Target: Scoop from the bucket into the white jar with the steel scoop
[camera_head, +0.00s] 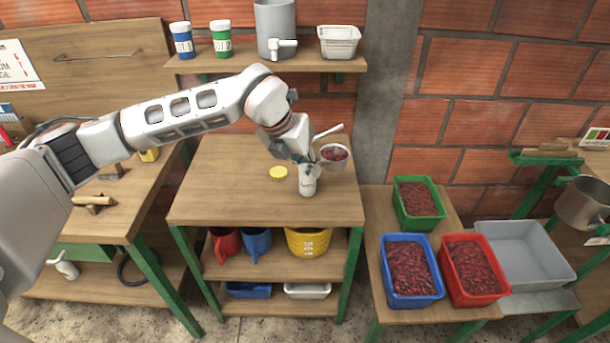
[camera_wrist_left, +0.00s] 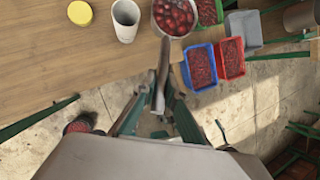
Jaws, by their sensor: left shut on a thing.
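The white jar (camera_head: 308,185) stands upright and open on the wooden table, and it also shows in the wrist view (camera_wrist_left: 125,22). The bucket (camera_head: 334,165), a pale round container full of dark red cherries, is just right of the jar; the wrist view shows its cherries (camera_wrist_left: 172,16) from above. My left gripper (camera_head: 310,160) is over the table between jar and bucket. In the wrist view it (camera_wrist_left: 158,102) is shut on the grey handle of the steel scoop (camera_wrist_left: 162,68), which points toward the bucket. I cannot make out the scoop's bowl. My right gripper is not in view.
A yellow lid (camera_head: 278,172) lies left of the jar. A shelf (camera_head: 210,65) with jars and a grey container is behind. Green, blue (camera_head: 410,270) and red crates of cherries and a grey tub (camera_head: 522,255) stand at the right. The table's front left is clear.

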